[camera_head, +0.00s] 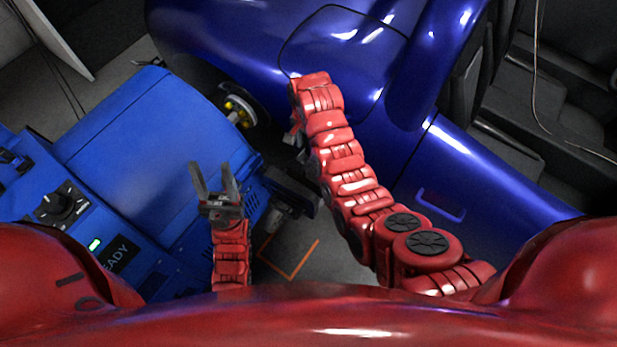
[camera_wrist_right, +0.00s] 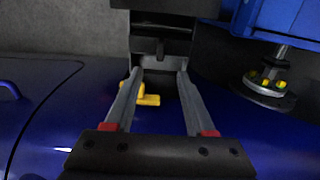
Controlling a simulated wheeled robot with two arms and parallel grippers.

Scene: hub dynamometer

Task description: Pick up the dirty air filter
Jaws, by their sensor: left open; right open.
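I cannot make out a dirty air filter in either view. My left gripper (camera_head: 215,178) is open and empty, fingers pointing up the picture, in front of the blue machine. My right arm reaches up over the blue car body; in the head view its gripper is mostly hidden behind the arm. In the right wrist view my right gripper (camera_wrist_right: 159,76) is open, its fingers spread over the blue bodywork. A yellow handle-like part (camera_wrist_right: 148,99) shows between the fingers, apparently beyond them. A dark, unidentified structure (camera_wrist_right: 162,28) shows beyond the fingertips.
The blue car body (camera_head: 225,45) fills the top and right. A blue machine (camera_head: 135,135) with a dial and a green light stands left. A wheel hub (camera_head: 240,112) with yellow nuts sits between them; it also shows in the wrist view (camera_wrist_right: 270,84). Orange floor marking (camera_head: 292,272) lies below.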

